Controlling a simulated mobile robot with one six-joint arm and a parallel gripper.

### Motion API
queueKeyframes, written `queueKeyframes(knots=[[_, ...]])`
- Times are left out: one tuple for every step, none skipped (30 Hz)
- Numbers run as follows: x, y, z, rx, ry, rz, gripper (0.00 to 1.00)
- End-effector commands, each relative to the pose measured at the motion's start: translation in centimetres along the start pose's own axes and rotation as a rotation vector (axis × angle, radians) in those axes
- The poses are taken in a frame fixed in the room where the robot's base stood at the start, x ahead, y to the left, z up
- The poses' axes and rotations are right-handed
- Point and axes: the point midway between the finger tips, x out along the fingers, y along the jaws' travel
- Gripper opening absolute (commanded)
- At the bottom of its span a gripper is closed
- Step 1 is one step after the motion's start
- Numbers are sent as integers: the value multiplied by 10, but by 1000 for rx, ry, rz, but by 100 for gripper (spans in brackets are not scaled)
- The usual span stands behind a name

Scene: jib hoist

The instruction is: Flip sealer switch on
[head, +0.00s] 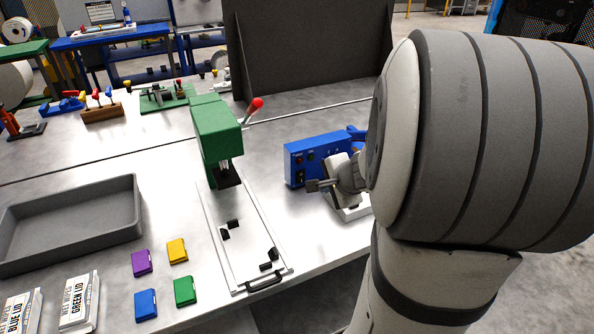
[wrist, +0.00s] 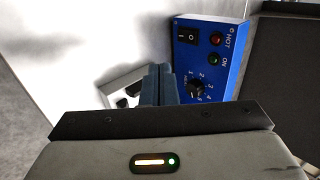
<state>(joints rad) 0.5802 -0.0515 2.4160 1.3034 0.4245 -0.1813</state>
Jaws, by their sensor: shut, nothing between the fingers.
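The sealer is a blue box (head: 305,147) on the metal bench, right of the green press in the head view. Its blue front panel (wrist: 226,77) fills the upper right of the wrist view. The black rocker switch (wrist: 187,37) sits at the panel's upper left corner, with I and O marks; I cannot tell which way it is set. My gripper (head: 312,186) is in front of the sealer, its fingers closed together and empty. In the wrist view the fingertips (wrist: 158,72) appear left of the panel and below the switch, apparently not touching it.
The panel has a red lamp (wrist: 215,39), a green lamp (wrist: 213,58) and a black dial (wrist: 197,87). A green press (head: 217,130) with a red-knobbed lever stands left of the sealer. A grey tray (head: 70,232) and several coloured boxes lie farther left. A dark upright panel (head: 310,45) stands behind.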

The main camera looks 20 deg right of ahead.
Motion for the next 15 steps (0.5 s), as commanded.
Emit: queueKeyframes(knots=[[0, 1, 0, 2, 2, 0, 0], [1, 1, -1, 3, 3, 0, 0], [3, 1, -1, 4, 3, 0, 0], [5, 2, -1, 4, 3, 1, 0], [9, 2, -2, 4, 3, 1, 0], [14, 3, -2, 6, 4, 2, 0], [18, 3, -2, 6, 4, 3, 0], [24, 4, -2, 5, 4, 3, 0], [32, 4, -1, 6, 3, 4, 0], [38, 4, -2, 5, 3, 3, 0], [45, 5, -2, 7, 3, 4, 0], [54, 5, -2, 6, 3, 4, 0], [61, 5, -2, 5, 3, 4, 0], [67, 4, -2, 6, 3, 3, 0], [76, 5, -2, 6, 2, 4, 0]])
